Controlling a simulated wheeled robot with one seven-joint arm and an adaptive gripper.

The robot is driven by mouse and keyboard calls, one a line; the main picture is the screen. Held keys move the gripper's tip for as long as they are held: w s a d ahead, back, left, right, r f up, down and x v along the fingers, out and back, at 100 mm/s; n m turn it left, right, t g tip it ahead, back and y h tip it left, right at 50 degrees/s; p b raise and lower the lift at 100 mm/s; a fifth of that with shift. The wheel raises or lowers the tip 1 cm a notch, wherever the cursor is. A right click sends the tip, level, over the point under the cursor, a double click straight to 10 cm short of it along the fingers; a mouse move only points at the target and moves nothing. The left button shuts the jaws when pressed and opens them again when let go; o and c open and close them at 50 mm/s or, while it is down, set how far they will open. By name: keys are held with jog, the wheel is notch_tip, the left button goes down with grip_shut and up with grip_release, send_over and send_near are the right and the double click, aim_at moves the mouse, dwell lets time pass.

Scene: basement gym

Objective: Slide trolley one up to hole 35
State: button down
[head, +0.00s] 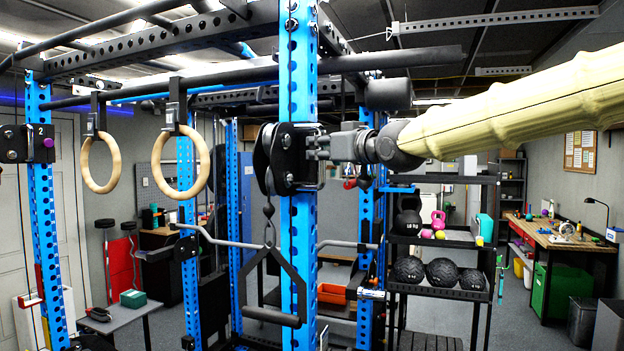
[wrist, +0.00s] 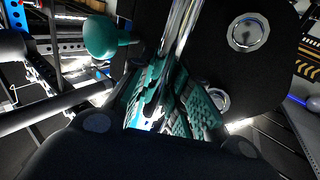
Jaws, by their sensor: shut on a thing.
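Trolley one (head: 282,165), a black plate carriage with a pulley, sits on the near blue upright (head: 299,70) at about mid-height in the head view. A strap handle (head: 275,310) hangs below it. My gripper (head: 318,148) reaches in from the right and meets the trolley's right side. In the wrist view my gripper (wrist: 165,105) has its teal ridged pads shut on a chrome bar (wrist: 180,30) of the trolley. A teal knob (wrist: 100,37) and a black plate with bright bolts (wrist: 225,60) show beside it. Hole 35 cannot be picked out; no hole numbers are readable.
Trolley two (head: 40,143) is on the left upright. Gym rings (head: 182,165) hang left of the near upright. A black crossbar (head: 400,60) runs above my gripper. A shelf with balls (head: 440,240) and a workbench (head: 560,240) stand at right.

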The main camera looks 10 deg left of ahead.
notch_tip(320, 180, up, 7)
jog(key=shift+p, duration=0.85)
jog(key=c, duration=1.3)
grip_release()
jog(key=shift+d, duration=0.1)
jog(key=shift+f, duration=0.1)
jog(key=v, duration=1.2)
jog(key=shift+d, duration=0.1)
